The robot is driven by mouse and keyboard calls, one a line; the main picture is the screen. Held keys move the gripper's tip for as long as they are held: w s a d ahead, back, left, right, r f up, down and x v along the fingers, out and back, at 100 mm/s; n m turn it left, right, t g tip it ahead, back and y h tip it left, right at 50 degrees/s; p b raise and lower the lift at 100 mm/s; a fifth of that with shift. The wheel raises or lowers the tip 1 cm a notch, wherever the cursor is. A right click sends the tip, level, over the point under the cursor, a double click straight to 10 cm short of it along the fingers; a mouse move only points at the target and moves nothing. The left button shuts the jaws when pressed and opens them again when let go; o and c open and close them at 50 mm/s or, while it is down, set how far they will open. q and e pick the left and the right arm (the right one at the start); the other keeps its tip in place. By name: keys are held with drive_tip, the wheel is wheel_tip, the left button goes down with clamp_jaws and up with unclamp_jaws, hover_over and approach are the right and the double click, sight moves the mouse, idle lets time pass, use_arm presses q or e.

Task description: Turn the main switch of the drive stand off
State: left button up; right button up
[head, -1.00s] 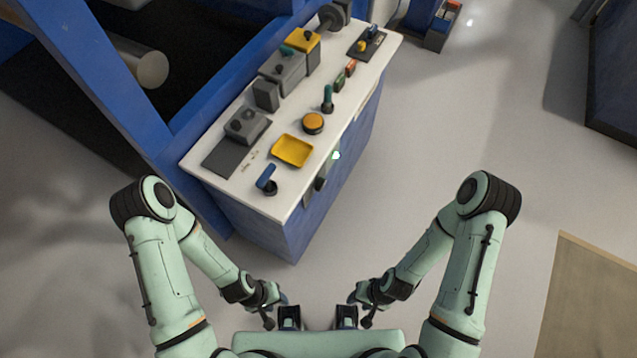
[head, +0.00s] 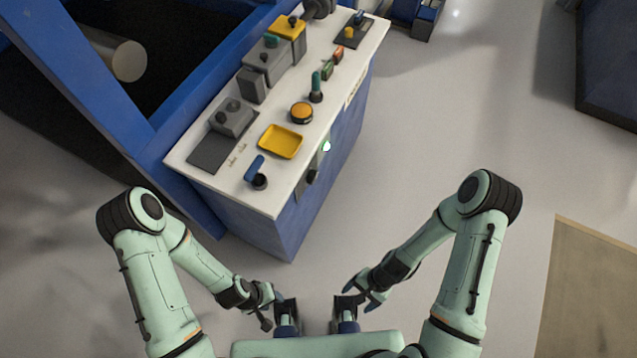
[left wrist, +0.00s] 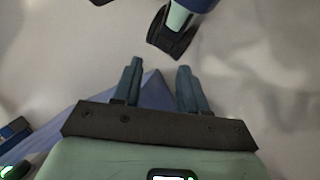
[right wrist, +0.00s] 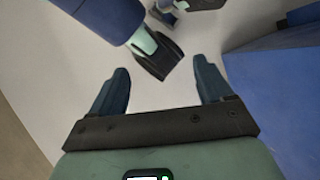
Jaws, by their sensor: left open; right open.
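The drive stand is a blue cabinet with a white top (head: 228,178), ahead and left of centre in the head view. On its side facing right, near the front corner, are a small green light (head: 326,146) and a dark knob (head: 312,176); the knob looks like the main switch, but its setting is too small to read. My left gripper (head: 272,309) is open and empty, low in front of my body, and shows in the left wrist view (left wrist: 160,66). My right gripper (head: 362,295) is likewise open and empty, also in the right wrist view (right wrist: 160,65). Both are apart from the stand.
The top carries a blue-handled lever (head: 256,169), a yellow tray (head: 281,141), an orange button (head: 301,112), a green-handled lever (head: 316,88) and grey boxes. A blue frame (head: 110,90) with a roller stands left. Floor right of the stand is clear; a brown mat (head: 595,300) lies far right.

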drive_tip(key=w+a+f+m+y+b, duration=0.2)
drive_tip(key=w+f+m+y+b, duration=0.15)
drive_tip(key=w+m+b, duration=0.2)
drive_tip(key=m+t+y+b, duration=0.7)
drive_tip(key=m+t, duration=0.2)
drive_tip(key=t, duration=0.3)
approach(316, 179)
use_arm(q)
drive_tip(key=w+a+f+t+b, duration=0.1)
drive_tip(key=w+a+f, duration=0.1)
drive_tip(key=w+f, duration=0.3)
drive_tip(key=w+a+f+t+y+b, duration=0.1)
drive_tip(key=w+f, duration=0.3)
drive_tip(key=f, duration=0.7)
drive_tip(key=shift+w+a+n+t+y, duration=0.3)
drive_tip(key=shift+w+a+n+t, duration=0.1)
drive_tip(key=shift+a+t, duration=0.4)
use_arm(e)
drive_tip(key=x, duration=0.8)
drive_tip(key=shift+w+a+r, duration=0.2)
drive_tip(key=shift+a+r, duration=0.05)
drive_tip(key=shift+a, duration=0.1)
use_arm(q)
drive_tip(key=shift+f, duration=0.1)
drive_tip(key=shift+s, duration=0.1)
use_arm(e)
drive_tip(key=c, duration=1.1)
